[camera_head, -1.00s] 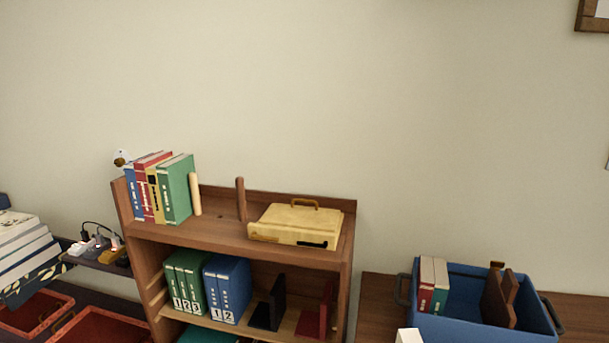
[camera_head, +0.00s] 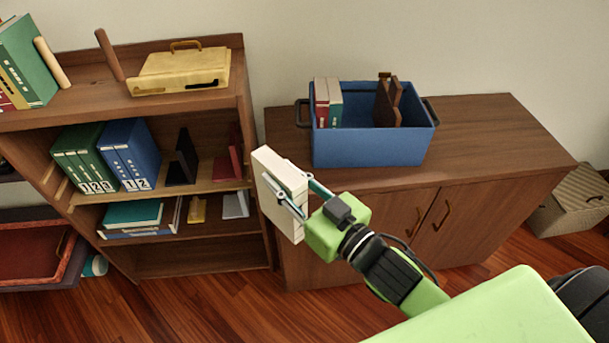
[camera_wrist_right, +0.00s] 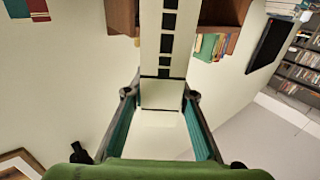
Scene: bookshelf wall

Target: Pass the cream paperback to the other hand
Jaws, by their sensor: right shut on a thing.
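The cream paperback (camera_head: 275,180) is held in the air in front of the low cabinet, tilted, with its upper end toward the bookshelf. My right gripper (camera_head: 294,188) is shut on it, with a finger on each side. In the right wrist view the paperback (camera_wrist_right: 163,95) stands between the two fingers of the gripper (camera_wrist_right: 162,118), and a column of black marks runs along its spine. My left gripper is in neither view.
A wooden bookshelf (camera_head: 175,217) with books and a yellow case (camera_head: 180,72) stands at left. A blue crate (camera_head: 370,148) with two books and brown bookends is on the low cabinet (camera_head: 480,135). A woven box (camera_head: 572,200) stands at right. The wooden floor is open below.

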